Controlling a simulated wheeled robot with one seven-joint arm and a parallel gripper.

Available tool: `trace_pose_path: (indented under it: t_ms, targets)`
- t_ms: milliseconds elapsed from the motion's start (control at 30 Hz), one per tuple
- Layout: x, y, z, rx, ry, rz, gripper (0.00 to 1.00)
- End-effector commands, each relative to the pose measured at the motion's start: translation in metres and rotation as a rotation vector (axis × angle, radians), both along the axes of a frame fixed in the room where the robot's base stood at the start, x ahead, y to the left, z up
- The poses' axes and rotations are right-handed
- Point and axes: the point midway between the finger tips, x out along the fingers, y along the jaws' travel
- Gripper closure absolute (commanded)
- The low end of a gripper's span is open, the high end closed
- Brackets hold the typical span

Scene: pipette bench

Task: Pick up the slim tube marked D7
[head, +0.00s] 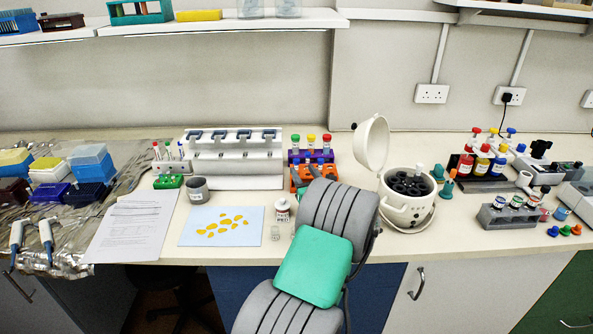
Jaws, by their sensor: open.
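I cannot read a D7 mark on any tube from here. Slim tubes with red and pale tops (168,151) stand at the left of the bench, by a small green rack (169,181). Tubes with green, yellow and red caps (311,139) stand in a purple rack (300,157) at the middle back. My arm rises from the bottom middle and covers part of the bench. My gripper itself does not show; it is hidden or out of frame.
An orange rack (298,178) is partly behind my arm. A blue sheet with yellow pieces (221,227), a grey cup (197,190) and a labelled bottle (282,210) lie left of it. Coloured-cap bottles (481,160) and a grey rack (507,219) stand at the right.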

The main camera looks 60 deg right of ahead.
Motion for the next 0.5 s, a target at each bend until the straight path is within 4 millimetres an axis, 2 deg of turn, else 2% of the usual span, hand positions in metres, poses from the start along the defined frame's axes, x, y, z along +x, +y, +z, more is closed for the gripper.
trace_pose_path:
  t_ms: [300, 500]
  targets:
    - [0.040, -0.034, 0.000, -0.001, 0.004, 0.005, 0.55]
    - [0.045, -0.041, -0.001, -0.002, 0.005, 0.003, 0.55]
